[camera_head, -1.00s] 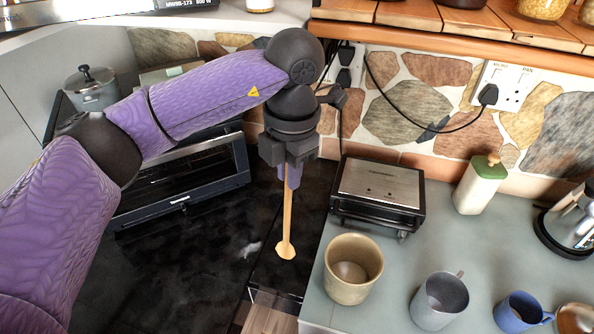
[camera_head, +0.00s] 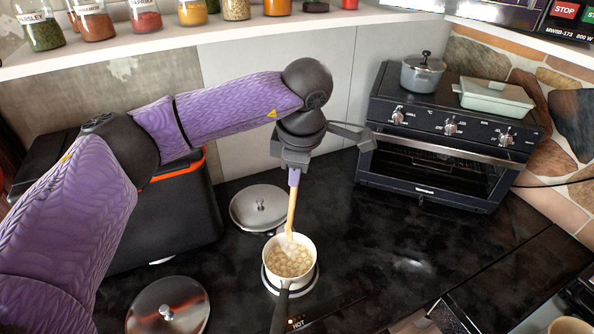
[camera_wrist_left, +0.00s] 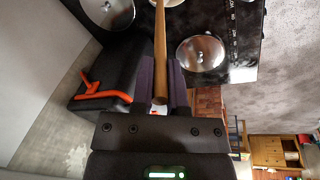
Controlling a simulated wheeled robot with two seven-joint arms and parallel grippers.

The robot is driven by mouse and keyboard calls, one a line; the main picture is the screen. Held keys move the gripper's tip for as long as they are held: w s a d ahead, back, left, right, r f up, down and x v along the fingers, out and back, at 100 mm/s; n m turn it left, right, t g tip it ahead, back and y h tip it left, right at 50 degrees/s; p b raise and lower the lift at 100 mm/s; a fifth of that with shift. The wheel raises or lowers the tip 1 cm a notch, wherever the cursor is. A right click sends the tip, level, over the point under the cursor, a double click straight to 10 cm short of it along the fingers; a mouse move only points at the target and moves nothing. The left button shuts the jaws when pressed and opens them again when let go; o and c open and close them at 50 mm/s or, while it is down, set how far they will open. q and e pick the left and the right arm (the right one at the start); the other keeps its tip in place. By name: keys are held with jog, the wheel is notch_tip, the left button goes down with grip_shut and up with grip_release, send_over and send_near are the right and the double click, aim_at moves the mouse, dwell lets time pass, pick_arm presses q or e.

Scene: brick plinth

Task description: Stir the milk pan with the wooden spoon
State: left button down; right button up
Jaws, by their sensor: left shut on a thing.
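The milk pan (camera_head: 302,276) is small and pale, with a dark handle toward the front. It sits on a lit hob ring and holds a pale, bubbly liquid. My left gripper (camera_head: 294,178) is above the pan, shut on the wooden spoon (camera_head: 292,208). The spoon hangs nearly upright, and its lower end is inside the pan's rim; how deep it dips is hard to tell. In the left wrist view my left gripper (camera_wrist_left: 162,88) has the spoon handle (camera_wrist_left: 160,50) between its fingers. My right gripper is in neither current view.
A steel lid (camera_head: 260,207) lies just behind the pan and another lid (camera_head: 168,308) at the front left. A black, orange-trimmed box (camera_head: 165,225) stands left. A toaster oven (camera_head: 440,150) stands back right. The black worktop right of the pan is clear.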

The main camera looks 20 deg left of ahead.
pick_arm(q)
jog(key=shift+d+f+b, duration=0.2)
jog(key=shift+f+b, duration=0.15)
jog(key=shift+f, duration=0.25)
notch_tip(320, 180, down, 10)
jog(key=b, duration=0.8)
jog(key=shift+f, duration=0.25)
jog(key=shift+w+a, duration=0.1)
